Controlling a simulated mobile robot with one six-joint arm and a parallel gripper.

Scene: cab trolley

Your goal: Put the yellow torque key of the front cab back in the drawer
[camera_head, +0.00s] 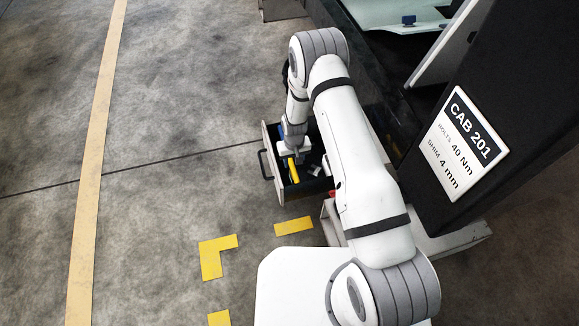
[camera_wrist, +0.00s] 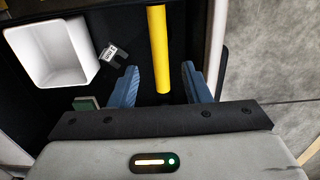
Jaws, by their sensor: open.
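The yellow torque key (camera_head: 293,172) is in the open drawer (camera_head: 268,150) low on the cab trolley. In the wrist view the yellow key (camera_wrist: 158,45) is a straight bar over the drawer's dark floor (camera_wrist: 185,30). My gripper (camera_head: 292,155) is down at the drawer, pointing into it. In the wrist view my gripper (camera_wrist: 164,75) is open, with one blue finger on each side of the key's near end. Both fingers look apart from the key. I cannot tell whether the key rests fully on the floor.
A white bin (camera_wrist: 55,50), a small dark labelled piece (camera_wrist: 118,57) and a green block (camera_wrist: 87,103) are in the drawer left of the key. A CAB 201 sign (camera_head: 465,138) is on the dark panel at right. Floor left of the drawer is clear.

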